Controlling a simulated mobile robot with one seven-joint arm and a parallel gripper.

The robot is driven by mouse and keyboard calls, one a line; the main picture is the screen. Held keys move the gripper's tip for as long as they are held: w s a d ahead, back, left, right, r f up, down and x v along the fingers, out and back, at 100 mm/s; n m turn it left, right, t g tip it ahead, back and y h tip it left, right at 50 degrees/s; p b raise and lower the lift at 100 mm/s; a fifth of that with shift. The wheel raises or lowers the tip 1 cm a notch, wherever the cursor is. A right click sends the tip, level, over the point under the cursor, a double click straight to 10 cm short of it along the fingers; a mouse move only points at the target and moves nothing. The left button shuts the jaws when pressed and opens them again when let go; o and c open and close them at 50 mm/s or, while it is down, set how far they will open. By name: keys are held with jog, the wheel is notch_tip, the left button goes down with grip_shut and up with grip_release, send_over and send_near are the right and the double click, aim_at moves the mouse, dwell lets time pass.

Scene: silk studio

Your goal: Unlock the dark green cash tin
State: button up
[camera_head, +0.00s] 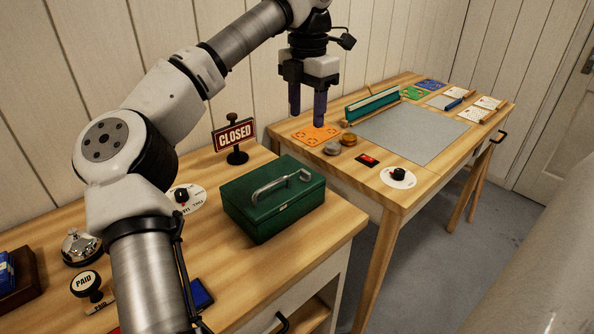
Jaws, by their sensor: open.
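The dark green cash tin (275,210) sits with its lid closed near the right end of the nearer wooden table. A grey metal handle (282,187) lies on top of its lid. I cannot make out a lock or key on the sides that show. My gripper (307,118) points down, open and empty, with dark purple fingers. In the picture it is up and to the right of the tin, in front of the orange mat at the near end of the farther table. Its exact height is hard to tell.
A CLOSED sign (235,138) stands behind the tin. A black knob on a white dial (182,196) is left of it. A bell (80,247) and PAID stamp (88,284) stand at left. The farther table holds another dial (398,177) and a grey mat (415,133). A gap separates the tables.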

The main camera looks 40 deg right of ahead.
aim_at(306, 171)
notch_tip(306, 171, down, 14)
jog(key=shift+r+p, duration=0.2)
jog(key=shift+p, duration=0.6)
jog(key=c, duration=1)
